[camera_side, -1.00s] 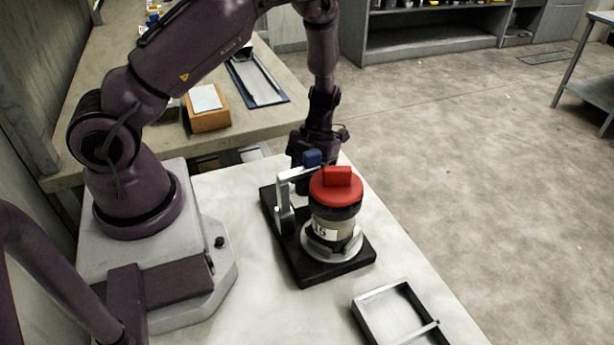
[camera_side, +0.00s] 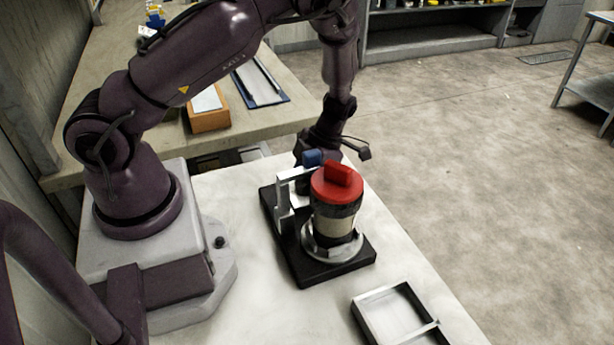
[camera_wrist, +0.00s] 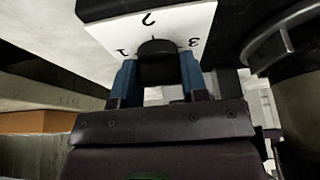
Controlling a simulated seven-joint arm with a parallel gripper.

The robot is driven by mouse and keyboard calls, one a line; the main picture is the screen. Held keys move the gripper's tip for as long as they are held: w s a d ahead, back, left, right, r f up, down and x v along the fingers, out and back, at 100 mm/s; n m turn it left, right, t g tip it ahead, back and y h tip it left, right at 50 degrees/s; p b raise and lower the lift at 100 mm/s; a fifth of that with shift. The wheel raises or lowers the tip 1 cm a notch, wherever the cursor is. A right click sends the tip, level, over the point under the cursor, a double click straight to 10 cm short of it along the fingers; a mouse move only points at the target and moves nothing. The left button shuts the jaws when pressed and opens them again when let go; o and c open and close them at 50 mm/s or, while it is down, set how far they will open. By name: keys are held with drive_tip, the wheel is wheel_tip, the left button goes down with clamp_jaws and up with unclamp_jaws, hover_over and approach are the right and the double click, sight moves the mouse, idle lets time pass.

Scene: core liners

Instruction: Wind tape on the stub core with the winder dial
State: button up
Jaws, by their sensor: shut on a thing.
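The winder has a black base (camera_side: 345,270) with a metal bracket (camera_side: 284,200) on the table. On its round metal plate (camera_side: 345,252) stands the upright pale stub core (camera_side: 332,227), with a dark band round its upper part and a red cap (camera_side: 337,183) with a raised bar on top. The winder dial (camera_wrist: 110,32) is a white plate marked 1, 2 and 3 in the wrist view. My gripper (camera_wrist: 158,80) has its blue fingertips shut on the dial's black knob (camera_wrist: 157,48). In the side view my gripper (camera_side: 311,160) is behind the bracket, and the dial is hidden.
An open metal tray frame (camera_side: 363,308) lies at the table's front right. The pale table is clear between my base and the winder. Behind, another bench holds an orange box (camera_side: 208,121) and a blue clipboard-like board (camera_side: 277,98).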

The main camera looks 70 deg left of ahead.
idle(0.4)
drive_tip(key=o, duration=0.9)
drive_tip(key=v, duration=1.3)
drive_tip(key=shift+f, duration=0.1)
